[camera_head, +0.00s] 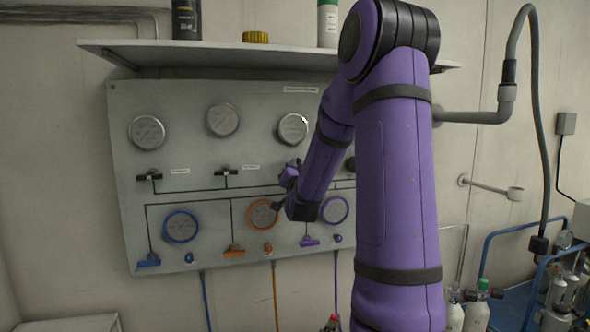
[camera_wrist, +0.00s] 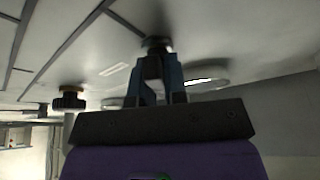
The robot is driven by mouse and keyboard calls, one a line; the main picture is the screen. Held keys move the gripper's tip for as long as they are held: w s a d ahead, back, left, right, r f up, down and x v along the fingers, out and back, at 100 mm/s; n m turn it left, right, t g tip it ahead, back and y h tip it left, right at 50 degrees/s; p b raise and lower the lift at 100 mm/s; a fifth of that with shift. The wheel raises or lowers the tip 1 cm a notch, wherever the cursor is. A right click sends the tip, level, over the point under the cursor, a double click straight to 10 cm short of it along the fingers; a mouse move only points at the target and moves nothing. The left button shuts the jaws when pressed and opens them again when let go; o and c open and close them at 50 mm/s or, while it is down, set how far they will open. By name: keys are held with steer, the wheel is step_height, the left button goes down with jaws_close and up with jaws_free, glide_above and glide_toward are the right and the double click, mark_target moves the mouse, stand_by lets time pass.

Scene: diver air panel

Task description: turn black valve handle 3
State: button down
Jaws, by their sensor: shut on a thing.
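The grey air panel (camera_head: 190,95) carries a row of black valve handles; the first (camera_head: 149,176) and second (camera_head: 227,172) show on the left. Handle 3 is mostly hidden behind my gripper (camera_head: 291,170) in the head view. In the wrist view the two fingers of my gripper (camera_wrist: 160,82) are closed around a small dark handle (camera_wrist: 157,42) against the panel, which fits handle 3. Its turn angle cannot be read. Another black handle (camera_wrist: 68,98) stands free to the left in the wrist view.
Round gauges, such as the middle upper one (camera_head: 223,119), sit above the handles. Blue (camera_head: 181,227), orange (camera_head: 263,214) and purple (camera_head: 335,210) ringed gauges sit below. A shelf (camera_head: 225,56) with bottles juts out above. My arm hides the panel's right side.

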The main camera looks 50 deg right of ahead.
steer(key=m+g, duration=0.1)
steer(key=m, duration=0.3)
steer(key=m+g+h, duration=0.1)
steer(key=m+g, duration=0.1)
steer(key=m, duration=0.2)
steer(key=shift+g, duration=0.3)
steer(key=m+g, duration=0.1)
steer(key=m, duration=0.2)
steer(key=m+g+y, duration=0.1)
steer(key=m, duration=0.2)
steer(key=shift+f+m, duration=0.15)
steer(key=shift+m, duration=0.25)
steer(key=c, duration=1.1)
jaws_free()
steer(key=shift+c, duration=0.2)
steer(key=shift+a, duration=0.1)
steer(key=v, duration=1)
steer(key=shift+s+a, duration=0.2)
steer(key=shift+s, duration=0.05)
steer(key=shift+o, duration=0.3)
